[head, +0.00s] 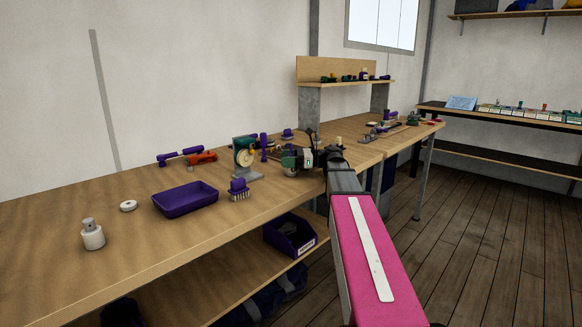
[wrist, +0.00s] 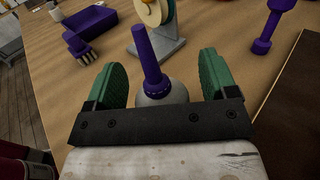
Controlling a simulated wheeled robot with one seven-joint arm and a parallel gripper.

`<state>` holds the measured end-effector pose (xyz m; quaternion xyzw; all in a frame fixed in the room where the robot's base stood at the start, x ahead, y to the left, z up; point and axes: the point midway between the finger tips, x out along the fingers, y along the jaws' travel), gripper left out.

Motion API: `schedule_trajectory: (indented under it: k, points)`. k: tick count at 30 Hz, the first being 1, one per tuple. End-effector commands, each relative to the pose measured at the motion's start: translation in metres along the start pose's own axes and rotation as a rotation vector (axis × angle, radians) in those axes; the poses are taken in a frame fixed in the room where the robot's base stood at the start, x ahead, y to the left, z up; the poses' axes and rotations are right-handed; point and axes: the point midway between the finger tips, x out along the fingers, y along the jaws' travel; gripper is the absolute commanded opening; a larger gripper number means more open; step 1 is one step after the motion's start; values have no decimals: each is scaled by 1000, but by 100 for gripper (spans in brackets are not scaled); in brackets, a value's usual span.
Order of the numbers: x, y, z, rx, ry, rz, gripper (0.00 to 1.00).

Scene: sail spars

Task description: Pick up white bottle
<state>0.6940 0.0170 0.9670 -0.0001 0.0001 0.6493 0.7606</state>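The white bottle (head: 93,236) stands upright near the left end of the long wooden workbench, with a grey cap on top. My gripper (head: 300,162) is far to its right over the bench, beyond the tray and brush. In the wrist view my gripper (wrist: 160,60) is open, its two green fingers apart. An upright purple handle on a grey rounded base (wrist: 153,65) shows between the fingers; contact cannot be told. I cannot clearly identify the bottle in the wrist view.
A purple tray (head: 185,199), a purple brush (head: 239,189) and a white disc (head: 128,206) lie between bottle and gripper. A green dispenser-like item (head: 245,158) stands near the gripper. Purple and orange tools (head: 186,156) lie behind. The bench (head: 60,265) is clear around the bottle.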

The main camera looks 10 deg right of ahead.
Motion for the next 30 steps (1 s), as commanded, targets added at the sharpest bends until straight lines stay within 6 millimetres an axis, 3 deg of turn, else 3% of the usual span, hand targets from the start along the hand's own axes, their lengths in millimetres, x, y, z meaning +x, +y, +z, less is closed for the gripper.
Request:
schedule_trajectory:
  k: [1,5,17,30]
  points:
    - [0,0,0,0,0,0,66]
    - [0,0,0,0,0,0,23]
    - [0,0,6,-1,-1,0,23]
    - [0,0,73,-3,-1,1,23]
